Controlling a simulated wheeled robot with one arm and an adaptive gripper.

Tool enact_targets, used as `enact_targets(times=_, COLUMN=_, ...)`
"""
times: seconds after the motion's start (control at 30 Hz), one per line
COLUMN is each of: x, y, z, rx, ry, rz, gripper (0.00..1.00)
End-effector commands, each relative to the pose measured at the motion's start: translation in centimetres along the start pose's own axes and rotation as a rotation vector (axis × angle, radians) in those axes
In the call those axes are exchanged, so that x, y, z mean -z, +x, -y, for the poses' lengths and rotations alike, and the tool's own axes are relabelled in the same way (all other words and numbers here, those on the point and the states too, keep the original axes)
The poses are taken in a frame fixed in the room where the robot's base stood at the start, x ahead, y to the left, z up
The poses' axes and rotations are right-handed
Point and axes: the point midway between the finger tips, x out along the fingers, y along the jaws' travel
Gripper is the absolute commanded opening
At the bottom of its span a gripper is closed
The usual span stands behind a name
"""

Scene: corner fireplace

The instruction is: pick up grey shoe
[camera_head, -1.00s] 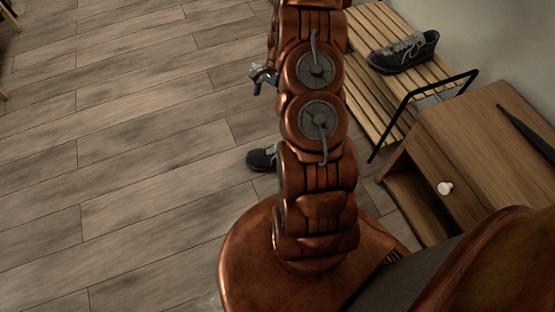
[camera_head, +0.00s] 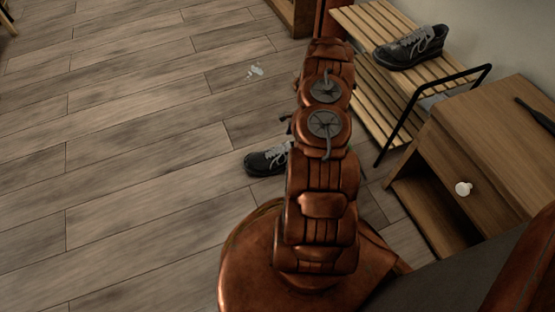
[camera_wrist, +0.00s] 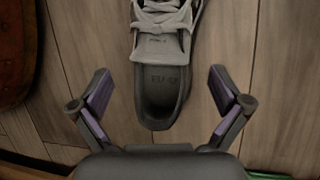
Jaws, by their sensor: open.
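A dark grey shoe with light grey laces (camera_head: 266,161) lies on the wood floor beside my arm in the head view, its right part hidden by the arm. In the wrist view a shoe (camera_wrist: 158,100) points away from me, its open heel end towards my gripper. My gripper (camera_wrist: 159,84) is open, with one finger on each side of the heel and a gap to the shoe on both sides. In the head view my gripper is mostly hidden behind the arm. A similar shoe (camera_head: 411,47) stands on the slatted bench.
The slatted bench (camera_head: 361,27) with a black metal frame and a wooden cabinet (camera_head: 455,150) with a white knob stand at the right. A small pale object (camera_head: 254,71) lies on the floor. The floor at the left is clear.

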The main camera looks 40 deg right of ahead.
Motion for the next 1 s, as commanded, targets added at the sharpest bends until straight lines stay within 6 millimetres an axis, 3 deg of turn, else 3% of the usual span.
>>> enact_targets(times=0.5, x=-0.3, y=5.3, z=0.4, rx=0.001, ry=-0.002, rz=-0.001, gripper=1.0)
enact_targets(times=0.77, x=-0.4, y=5.4, z=0.4, rx=0.002, ry=-0.001, rz=0.0, gripper=1.0)
enact_targets(times=1.0, x=-0.4, y=5.4, z=0.4, rx=0.002, ry=-0.001, rz=0.0, gripper=0.76)
